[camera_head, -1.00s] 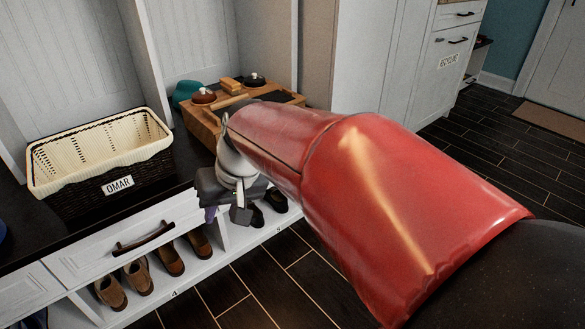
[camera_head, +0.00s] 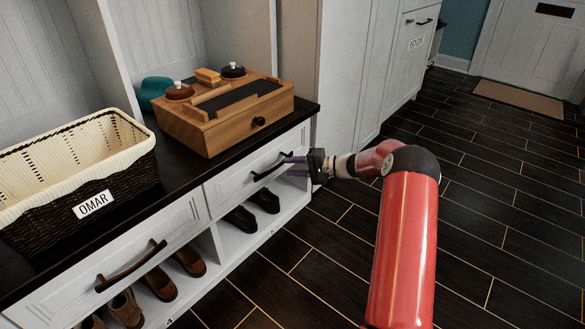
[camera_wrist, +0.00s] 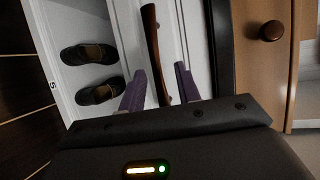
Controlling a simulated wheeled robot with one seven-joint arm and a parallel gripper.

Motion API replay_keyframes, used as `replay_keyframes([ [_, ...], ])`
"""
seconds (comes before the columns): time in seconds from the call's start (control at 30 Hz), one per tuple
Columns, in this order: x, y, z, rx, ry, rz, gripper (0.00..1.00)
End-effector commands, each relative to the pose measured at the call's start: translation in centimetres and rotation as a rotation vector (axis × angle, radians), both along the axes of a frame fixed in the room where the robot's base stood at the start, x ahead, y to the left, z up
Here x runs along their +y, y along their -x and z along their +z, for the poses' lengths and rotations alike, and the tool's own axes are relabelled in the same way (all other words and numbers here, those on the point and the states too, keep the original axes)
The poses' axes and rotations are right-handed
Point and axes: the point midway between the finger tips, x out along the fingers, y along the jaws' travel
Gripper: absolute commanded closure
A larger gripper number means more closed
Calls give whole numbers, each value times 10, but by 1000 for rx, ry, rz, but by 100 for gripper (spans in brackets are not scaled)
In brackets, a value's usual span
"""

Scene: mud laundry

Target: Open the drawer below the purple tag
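The right-hand white drawer (camera_head: 228,192) under the dark bench top is closed, with a curved dark handle (camera_head: 268,168). My gripper (camera_head: 286,166) is level with the handle's right end, in front of the drawer. In the wrist view my gripper (camera_wrist: 160,88) is open, its two purple fingers pointing at the drawer front (camera_wrist: 191,45). The handle (camera_wrist: 151,45) runs between the fingers, with one finger on each side and a gap to both. I cannot make out a purple tag in any view.
A wooden box (camera_head: 225,118) with a dark knob stands above this drawer. A basket labelled OMAR (camera_head: 75,170) stands to the left, above another closed drawer (camera_head: 120,255). Shoes (camera_head: 241,218) sit in cubbies below. Dark floor (camera_head: 480,180) is clear to the right.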

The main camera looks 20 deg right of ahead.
Motion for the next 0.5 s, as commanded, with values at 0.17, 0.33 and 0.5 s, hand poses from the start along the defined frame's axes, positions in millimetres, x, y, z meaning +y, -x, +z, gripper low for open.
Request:
replay_keyframes([
  [0.17, -3, -9, -12, -9, -34, -25, 67],
  [0.33, 19, -21, -16, -9, -33, -23, 67],
  [0.5, 42, -35, -21, -9, -33, -23, 67],
])
